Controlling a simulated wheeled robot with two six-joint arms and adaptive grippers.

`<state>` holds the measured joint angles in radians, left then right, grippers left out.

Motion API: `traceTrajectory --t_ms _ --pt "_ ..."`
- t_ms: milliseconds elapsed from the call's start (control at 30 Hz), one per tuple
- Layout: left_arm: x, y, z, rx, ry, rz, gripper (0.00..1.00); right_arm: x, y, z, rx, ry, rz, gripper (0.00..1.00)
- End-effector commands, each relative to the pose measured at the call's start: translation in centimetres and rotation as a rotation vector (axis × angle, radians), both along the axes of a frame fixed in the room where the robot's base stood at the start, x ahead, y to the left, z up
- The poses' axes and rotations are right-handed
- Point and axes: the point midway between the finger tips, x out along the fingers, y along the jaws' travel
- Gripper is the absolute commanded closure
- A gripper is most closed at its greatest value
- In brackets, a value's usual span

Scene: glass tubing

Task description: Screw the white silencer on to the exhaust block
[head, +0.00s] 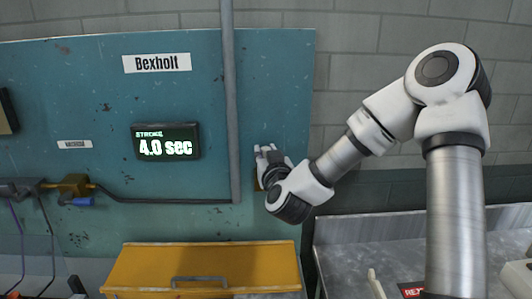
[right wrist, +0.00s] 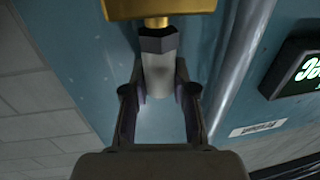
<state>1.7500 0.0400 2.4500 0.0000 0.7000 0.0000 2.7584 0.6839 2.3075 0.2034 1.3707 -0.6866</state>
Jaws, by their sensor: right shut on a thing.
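The white silencer (right wrist: 159,76) is a pale cylinder with a dark hex collar (right wrist: 158,41) at its top end in the right wrist view. My right gripper (right wrist: 160,88) is shut on it, with one finger on each side. The brass exhaust block (right wrist: 160,8) is directly above the collar, cut off by the top edge. A short brass neck shows between block and collar, roughly in line with the silencer. In the head view my right gripper (head: 266,157) is at the panel's right part, and a sliver of the block (head: 257,181) shows beside it. My left gripper is out of view.
A grey vertical pipe (head: 230,110) runs down the teal panel (head: 100,100) just left of my gripper. A display (head: 166,141) reads 4.0 sec. A yellow drawer box (head: 200,265) stands below, with a grey worktop (head: 340,255) to its right.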

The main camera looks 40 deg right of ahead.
Motion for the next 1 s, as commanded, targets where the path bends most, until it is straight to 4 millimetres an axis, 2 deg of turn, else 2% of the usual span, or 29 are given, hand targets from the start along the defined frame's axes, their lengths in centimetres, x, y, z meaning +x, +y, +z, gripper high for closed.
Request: traceTrajectory --t_ms 233,500,733,767,800,833,1000 --pt "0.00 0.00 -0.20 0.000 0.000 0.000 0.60 0.10 0.05 -0.01 -0.007 0.003 -0.028 1.00" --pt "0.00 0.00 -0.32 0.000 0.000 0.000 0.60 0.16 0.10 0.22 -0.008 -0.001 -0.277 1.00" --pt "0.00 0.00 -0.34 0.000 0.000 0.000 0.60 0.01 -0.02 0.14 -0.001 -0.003 -0.303 1.00" --pt "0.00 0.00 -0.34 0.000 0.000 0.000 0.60 0.01 -0.02 0.14 -0.001 -0.003 -0.302 0.70" --pt "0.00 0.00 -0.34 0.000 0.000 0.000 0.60 0.01 -0.02 0.14 -0.001 -0.003 -0.302 0.56" --pt "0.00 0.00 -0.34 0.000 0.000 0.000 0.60 0.01 -0.02 0.14 -0.001 -0.003 -0.302 0.49" --pt "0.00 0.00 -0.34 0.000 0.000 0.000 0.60 0.00 -0.01 0.10 -0.001 -0.002 -0.301 0.49"
